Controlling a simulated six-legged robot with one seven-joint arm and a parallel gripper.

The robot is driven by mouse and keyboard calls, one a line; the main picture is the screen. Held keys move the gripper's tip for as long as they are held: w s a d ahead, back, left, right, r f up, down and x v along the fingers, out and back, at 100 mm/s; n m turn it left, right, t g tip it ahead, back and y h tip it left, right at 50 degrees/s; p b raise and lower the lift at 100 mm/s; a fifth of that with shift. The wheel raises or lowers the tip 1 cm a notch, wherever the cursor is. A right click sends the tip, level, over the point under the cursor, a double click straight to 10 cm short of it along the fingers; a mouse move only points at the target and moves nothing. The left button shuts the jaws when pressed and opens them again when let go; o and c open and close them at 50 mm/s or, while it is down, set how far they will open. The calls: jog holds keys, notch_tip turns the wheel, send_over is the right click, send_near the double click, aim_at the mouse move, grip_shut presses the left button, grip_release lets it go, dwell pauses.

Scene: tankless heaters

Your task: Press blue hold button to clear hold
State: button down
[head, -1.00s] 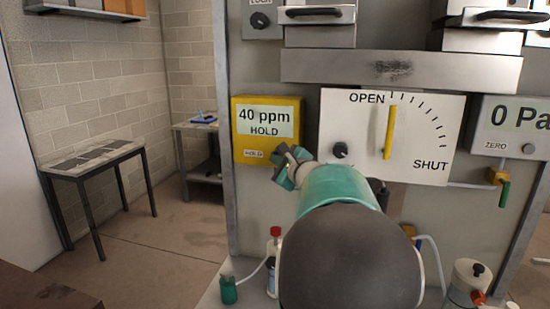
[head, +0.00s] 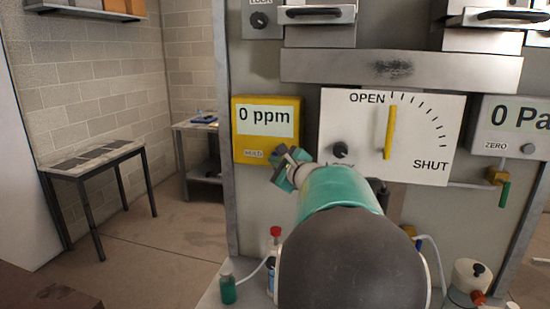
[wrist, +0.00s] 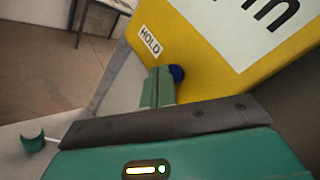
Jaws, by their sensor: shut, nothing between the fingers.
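The yellow gas meter (head: 266,146) is mounted on the grey panel, and its display (head: 265,121) reads "0 ppm" with no HOLD line. In the wrist view the blue hold button (wrist: 177,73) sits on the yellow face beside the "HOLD" label (wrist: 150,40). My gripper (wrist: 158,85) is shut and empty, its teal fingertips right beside the blue button; I cannot tell whether they touch it. In the head view my gripper (head: 285,165) is at the meter's lower right corner and hides the button.
To the right is a white OPEN/SHUT dial plate (head: 425,135) with a yellow pointer and black knob. A "0 Pa" gauge (head: 515,125) is farther right. Bottles (head: 228,288) stand below. A small table (head: 85,160) is at left, with free floor beyond.

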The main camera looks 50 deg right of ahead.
jog(key=shift+a, duration=0.1)
jog(key=shift+s+a, duration=0.45)
jog(key=shift+a, duration=0.4)
jog(key=shift+s+a, duration=0.5)
jog(key=shift+a, duration=0.35)
jog(key=shift+s+a, duration=0.45)
jog(key=shift+a, duration=0.4)
jog(key=shift+a, duration=0.1)
